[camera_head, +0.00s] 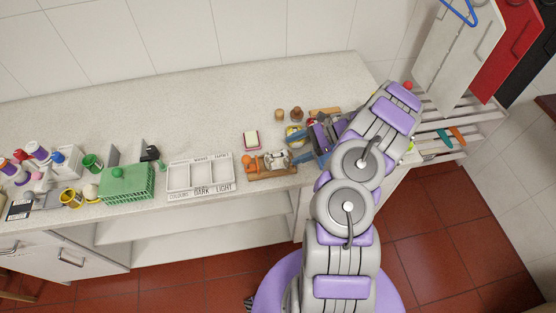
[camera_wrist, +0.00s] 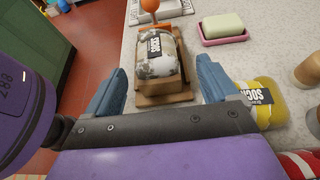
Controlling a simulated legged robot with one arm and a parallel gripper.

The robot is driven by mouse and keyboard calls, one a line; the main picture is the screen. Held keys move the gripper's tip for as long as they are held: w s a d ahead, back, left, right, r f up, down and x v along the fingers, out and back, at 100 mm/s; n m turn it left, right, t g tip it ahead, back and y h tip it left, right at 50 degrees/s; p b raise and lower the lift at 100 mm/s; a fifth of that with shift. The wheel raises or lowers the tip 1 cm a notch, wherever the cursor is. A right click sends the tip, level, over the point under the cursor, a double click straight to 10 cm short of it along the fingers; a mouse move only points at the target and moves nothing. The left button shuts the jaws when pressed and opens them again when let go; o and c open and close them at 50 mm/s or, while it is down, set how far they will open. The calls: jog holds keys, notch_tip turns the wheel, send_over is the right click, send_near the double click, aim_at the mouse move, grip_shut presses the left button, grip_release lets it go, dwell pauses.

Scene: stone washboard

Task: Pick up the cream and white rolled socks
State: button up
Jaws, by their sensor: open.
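The cream and white rolled socks (camera_wrist: 159,50) have a black label reading SOCKS. They lie on a brown wooden tray (camera_wrist: 150,99) in the wrist view, and in the head view the socks (camera_head: 278,160) sit near the counter's front edge. My gripper (camera_wrist: 160,68) is open, with one blue finger to the left of the socks and one to the right. The gap between the fingers is empty at the near end of the socks. In the head view my gripper (camera_head: 308,151) is partly hidden by my arm, just right of the socks.
An orange object (camera_wrist: 150,8) lies beyond the socks. A pale soap bar on a pink dish (camera_wrist: 224,40) stands at right. Yellow and white rolled socks (camera_wrist: 264,98) lie close outside the right finger. A compartment tray (camera_head: 201,176) stands left on the counter.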

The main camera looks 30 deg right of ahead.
aim_at(278, 157)
jog(key=x, duration=0.3)
jog(key=shift+s+a+r, duration=0.15)
jog(key=shift+s+a, duration=0.05)
jog(key=x, duration=0.1)
jog(key=b+x, duration=0.1)
jog(key=x, duration=0.1)
jog(key=shift+s+f, duration=0.1)
jog(key=shift+f, duration=0.25)
jog(key=shift+w+a+f, duration=0.2)
jog(key=shift+a+f, duration=0.05)
jog(key=shift+a, duration=0.1)
jog(key=shift+a, duration=0.15)
jog(key=c, duration=1.1)
jog(key=shift+r, duration=0.15)
jog(key=shift+c, duration=0.2)
